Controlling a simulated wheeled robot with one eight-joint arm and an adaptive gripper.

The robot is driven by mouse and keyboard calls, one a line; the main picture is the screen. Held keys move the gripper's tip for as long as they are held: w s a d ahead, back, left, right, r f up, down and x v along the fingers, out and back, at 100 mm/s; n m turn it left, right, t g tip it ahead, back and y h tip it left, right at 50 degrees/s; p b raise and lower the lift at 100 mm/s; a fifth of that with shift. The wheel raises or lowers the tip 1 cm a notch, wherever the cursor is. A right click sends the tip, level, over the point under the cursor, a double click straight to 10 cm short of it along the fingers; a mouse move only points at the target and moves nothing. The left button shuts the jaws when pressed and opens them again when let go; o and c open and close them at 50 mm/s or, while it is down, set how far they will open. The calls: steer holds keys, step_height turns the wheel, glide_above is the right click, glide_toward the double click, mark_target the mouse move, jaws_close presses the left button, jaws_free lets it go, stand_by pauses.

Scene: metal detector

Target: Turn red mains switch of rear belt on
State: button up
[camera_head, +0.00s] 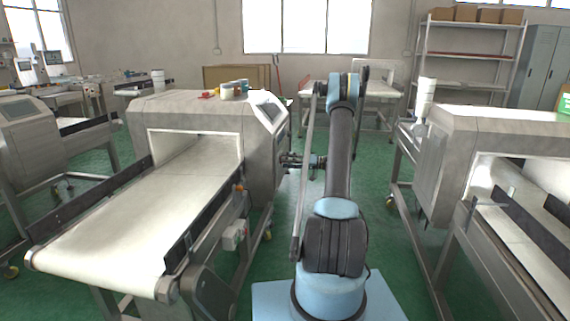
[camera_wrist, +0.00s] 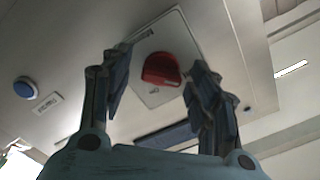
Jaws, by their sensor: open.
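The red mains switch (camera_wrist: 161,70) shows in the wrist view on a light square plate (camera_wrist: 178,40) set in a metal panel. My gripper (camera_wrist: 160,92) is open, with one finger on each side of the switch in that picture; I cannot tell whether either finger touches it. In the head view my gripper (camera_head: 289,161) is at the right side of the metal detector housing (camera_head: 262,150), below its tilted screen. The switch itself is hidden in the head view.
A blue round button (camera_wrist: 25,88) with a label plate is left of the switch. The conveyor belt (camera_head: 130,215) runs out of the detector toward the front left. A second machine (camera_head: 500,135) stands at the right. Green floor lies between the machines.

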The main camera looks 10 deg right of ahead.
steer(key=shift+w+a, duration=0.2)
steer(key=shift+a, duration=0.4)
steer(key=c, duration=1.1)
